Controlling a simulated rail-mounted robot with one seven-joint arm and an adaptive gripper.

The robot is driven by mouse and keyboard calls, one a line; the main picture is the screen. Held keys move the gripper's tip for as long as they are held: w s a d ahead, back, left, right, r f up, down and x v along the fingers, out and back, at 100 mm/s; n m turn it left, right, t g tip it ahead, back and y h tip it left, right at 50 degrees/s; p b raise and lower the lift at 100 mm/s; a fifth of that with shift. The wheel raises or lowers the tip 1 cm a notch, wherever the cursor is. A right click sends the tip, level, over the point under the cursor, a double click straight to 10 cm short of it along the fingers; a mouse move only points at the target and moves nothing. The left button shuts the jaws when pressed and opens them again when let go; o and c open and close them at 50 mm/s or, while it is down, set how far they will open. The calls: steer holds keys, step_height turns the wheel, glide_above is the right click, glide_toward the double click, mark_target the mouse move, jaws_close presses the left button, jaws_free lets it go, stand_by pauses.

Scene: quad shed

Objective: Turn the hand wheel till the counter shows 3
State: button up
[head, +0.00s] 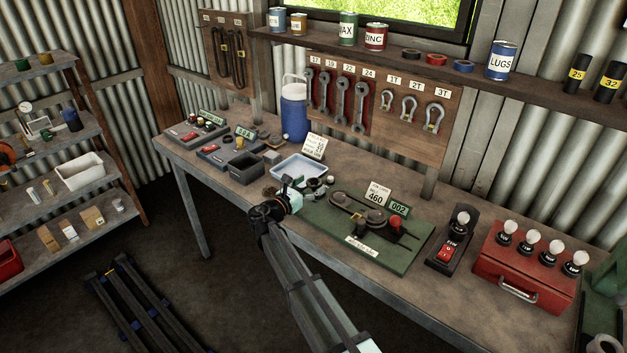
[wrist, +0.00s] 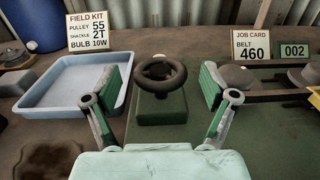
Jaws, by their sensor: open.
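The dark hand wheel (wrist: 160,74) stands on a green block (wrist: 160,108) in the wrist view. My gripper (wrist: 160,85) is open, with one green-padded finger to the left and one to the right of the wheel. The wheel appears between the fingers, and I see no contact. The counter (wrist: 294,50) reads 002; it also shows in the head view (head: 399,209) on the green board (head: 395,258). In the head view my gripper (head: 288,192) is at the board's left end, and I cannot make out the wheel clearly there.
A job card (wrist: 251,47) reads belt 460. A blue tray (wrist: 62,88) lies left of the wheel, with a field kit card (wrist: 88,31) behind it. Right of the board are a lamp switch (head: 451,243) and a red box with bulbs (head: 520,275). Pulleys (wrist: 237,76) sit right of the wheel.

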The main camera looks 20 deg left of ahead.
steer(key=shift+x, duration=0.8)
steer(key=c, duration=1.2)
steer(key=shift+s+d+n+y+b, duration=0.15)
steer(key=shift+n+y+b, duration=0.2)
steer(key=shift+y, duration=0.25)
steer(key=n+y+b, duration=0.2)
steer(key=shift+d+f+t+y, duration=0.15)
steer(key=shift+t+y, duration=0.25)
steer(key=n+y+b, duration=0.1)
steer(key=y+b, duration=0.1)
steer(key=n+y+b, duration=0.2)
steer(key=y, duration=0.1)
steer(key=shift+f+n+y, duration=0.1)
steer(key=shift+n+y, duration=0.15)
steer(key=shift+y, duration=0.05)
steer(key=n+g+y+b, duration=0.1)
steer(key=n+y+b, duration=0.1)
steer(key=y+b, duration=0.2)
steer(key=shift+n, duration=0.3)
steer(key=shift+r+n+g+y+b, duration=0.25)
steer(key=shift+n+g+y+b, duration=0.35)
steer(key=shift+y+b, duration=0.2)
